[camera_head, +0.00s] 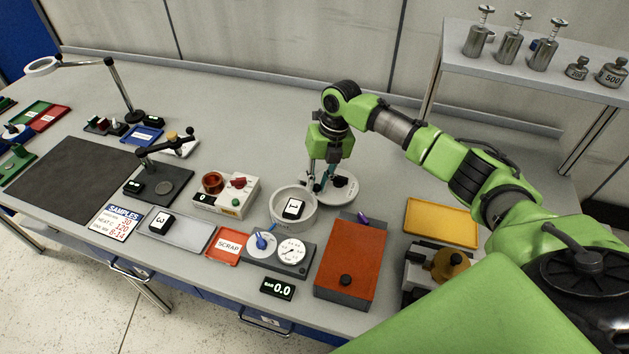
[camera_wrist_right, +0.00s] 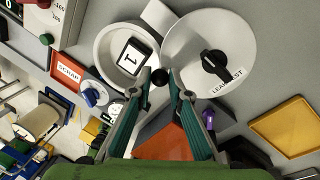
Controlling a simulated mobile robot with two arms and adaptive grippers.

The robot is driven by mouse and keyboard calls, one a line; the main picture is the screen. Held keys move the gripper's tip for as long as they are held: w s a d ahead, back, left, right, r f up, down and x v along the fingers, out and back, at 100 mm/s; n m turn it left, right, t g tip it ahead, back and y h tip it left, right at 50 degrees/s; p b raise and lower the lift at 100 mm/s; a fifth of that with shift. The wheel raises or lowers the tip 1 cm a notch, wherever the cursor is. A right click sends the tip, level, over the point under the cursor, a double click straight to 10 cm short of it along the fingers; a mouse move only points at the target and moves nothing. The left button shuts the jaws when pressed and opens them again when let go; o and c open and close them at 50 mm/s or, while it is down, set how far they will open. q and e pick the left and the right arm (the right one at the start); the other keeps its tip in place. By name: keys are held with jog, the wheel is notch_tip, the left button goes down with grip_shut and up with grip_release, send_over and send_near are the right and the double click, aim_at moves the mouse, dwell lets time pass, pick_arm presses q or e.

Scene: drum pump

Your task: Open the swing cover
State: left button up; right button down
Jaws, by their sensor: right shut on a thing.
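The swing cover (camera_head: 347,195) is a white round disc with a black knob on top; in the wrist view the cover (camera_wrist_right: 190,50) reads LEAK TEST. It lies swung aside, behind and to the right of the white round chamber (camera_head: 278,218). The chamber is uncovered, and a block marked 1 (camera_head: 293,208) lies inside it. My right gripper (camera_head: 323,187) points down at the cover's edge. In the wrist view its fingertips close on a small black ball knob (camera_wrist_right: 160,77) between cover and chamber. My left gripper is not in view.
An orange-red box (camera_head: 347,262) stands in front of the cover, with a gauge unit (camera_head: 291,252) to its left. A yellow tray (camera_head: 441,222) lies to the right. The bench behind the cover is clear; a shelf with weights (camera_head: 560,75) stands at back right.

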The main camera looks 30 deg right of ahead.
aim_at(327, 192)
jog(key=shift+d, duration=0.15)
jog(key=c, duration=1.9)
grip_release()
notch_tip(327, 192, up, 12)
jog(key=d, duration=0.2)
jog(key=shift+s+d, duration=0.15)
jog(key=shift+s, duration=0.15)
jog(key=shift+f, duration=0.15)
